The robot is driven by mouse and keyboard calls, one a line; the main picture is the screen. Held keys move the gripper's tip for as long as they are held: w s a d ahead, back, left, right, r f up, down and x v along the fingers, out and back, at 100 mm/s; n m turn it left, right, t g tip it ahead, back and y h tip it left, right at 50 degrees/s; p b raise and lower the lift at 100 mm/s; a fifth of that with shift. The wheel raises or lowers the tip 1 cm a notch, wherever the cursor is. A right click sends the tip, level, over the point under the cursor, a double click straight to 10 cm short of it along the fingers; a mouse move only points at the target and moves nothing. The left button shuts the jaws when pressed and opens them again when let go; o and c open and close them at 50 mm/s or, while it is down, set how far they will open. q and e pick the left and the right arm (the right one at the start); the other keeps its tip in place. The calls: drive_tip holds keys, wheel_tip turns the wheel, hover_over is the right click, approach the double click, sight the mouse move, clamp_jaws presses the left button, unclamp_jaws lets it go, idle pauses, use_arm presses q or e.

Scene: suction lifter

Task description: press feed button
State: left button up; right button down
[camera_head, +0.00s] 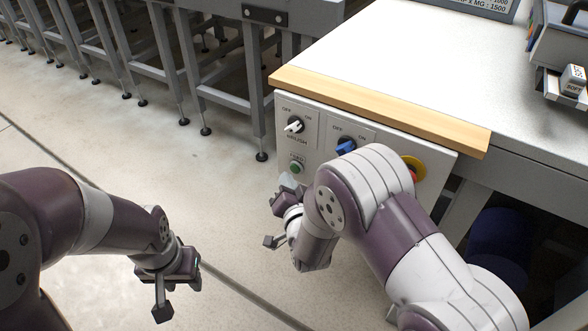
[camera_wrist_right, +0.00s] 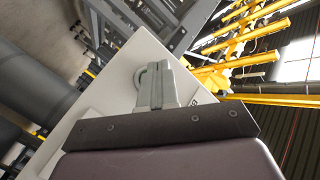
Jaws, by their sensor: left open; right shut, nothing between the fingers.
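The green feed button (camera_head: 296,167) sits low on the left of the pale control panel (camera_head: 316,150), under the white brush knob (camera_head: 293,126). My right gripper (camera_head: 288,182) is shut and empty, its fingertips just below and in front of the green button in the head view. I cannot tell whether they touch it. In the right wrist view the closed fingers (camera_wrist_right: 157,86) point at the white panel (camera_wrist_right: 105,85), and a round grey rim shows partly behind them. My left gripper (camera_head: 178,288) is open and empty, low over the floor and away from the panel.
A blue knob (camera_head: 345,147) is to the right of the white knob. A red and yellow emergency stop (camera_head: 413,168) is partly behind my right arm. A wooden edge (camera_head: 375,108) tops the panel. Grey metal frames (camera_head: 210,70) stand behind; the floor at left is clear.

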drive_tip(key=shift+w+d, duration=0.1)
drive_tip(key=shift+w, duration=0.05)
drive_tip(key=shift+w+d, duration=0.15)
drive_tip(key=shift+w, duration=0.05)
idle(0.3)
